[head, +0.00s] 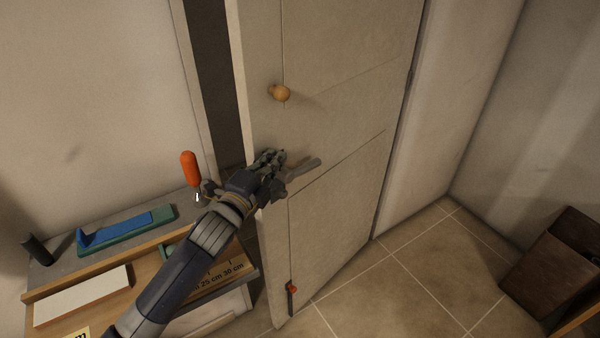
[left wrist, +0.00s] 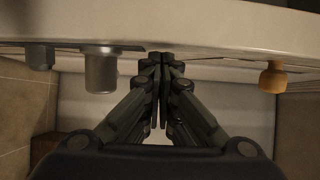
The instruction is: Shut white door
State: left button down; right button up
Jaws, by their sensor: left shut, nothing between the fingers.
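The white door (head: 340,120) stands ajar in the head view, with a dark gap (head: 212,70) between its left edge and the frame. It has a round wooden knob (head: 280,93), a grey lever handle (head: 304,168) and a small red-tipped fitting (head: 292,288) low down. My left gripper (head: 270,160) is shut and empty at the door's face beside the lever. In the left wrist view its closed fingers (left wrist: 160,75) are close to the door (left wrist: 200,25); I cannot tell whether they touch. The wooden knob (left wrist: 273,78) shows there at right. My right gripper is out of view.
A workbench (head: 100,285) stands left of the door, holding an orange-handled tool (head: 190,168), a blue and green tool (head: 125,228), a white block (head: 83,296) and a dark cylinder (head: 37,250). Dark brown boxes (head: 555,265) stand at right. The tiled floor (head: 400,285) between is clear.

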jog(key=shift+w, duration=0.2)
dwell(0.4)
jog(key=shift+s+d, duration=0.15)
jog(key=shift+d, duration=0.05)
